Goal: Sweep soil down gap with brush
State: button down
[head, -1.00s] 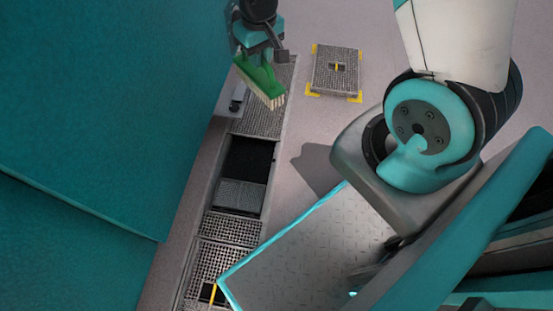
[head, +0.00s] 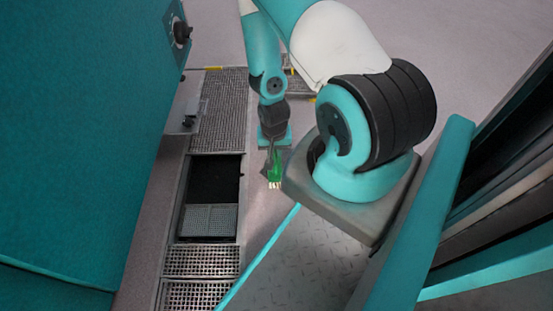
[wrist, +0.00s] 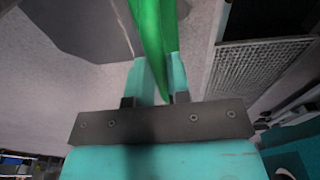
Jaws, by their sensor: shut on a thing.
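The green brush (head: 275,172) with pale bristles hangs from my gripper (head: 271,155) in the head view, bristles down. My gripper is shut on it; the brush body (wrist: 152,35) also shows between the teal fingers in the wrist view. The dark gap (head: 213,180) in the grated floor channel lies to the left of the brush. The brush appears apart from it, over the plain floor beside the channel. I cannot make out soil as separate from the dark area.
Grates (head: 222,110) cover the channel beyond the gap, and more grates (head: 200,261) lie on the near side. A teal cabinet (head: 70,130) walls off the left. A lifted-out grate (head: 300,88) on the floor is partly hidden by my arm.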

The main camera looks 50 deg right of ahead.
jog(key=shift+s+d+f, duration=0.1)
jog(key=shift+s+f, duration=0.3)
jog(key=shift+f, duration=0.4)
notch_tip(320, 180, down, 2)
jog(key=shift+b, duration=1.2)
jog(key=shift+w+a+f, duration=0.1)
jog(key=shift+w+a, duration=0.15)
jog(key=shift+w, duration=0.2)
jog(key=shift+w+a+g+h+b, duration=1.1)
jog(key=shift+w+a+b, duration=0.95)
jog(key=shift+w+a, duration=3.6)
jog(key=s+d+r+t+y+p, duration=0.1)
jog(key=d+r+t+y+p, duration=0.1)
jog(key=r+p, duration=0.5)
jog(key=shift+d+p, duration=0.65)
jog(key=shift+p, duration=0.15)
jog(key=shift+s, duration=0.1)
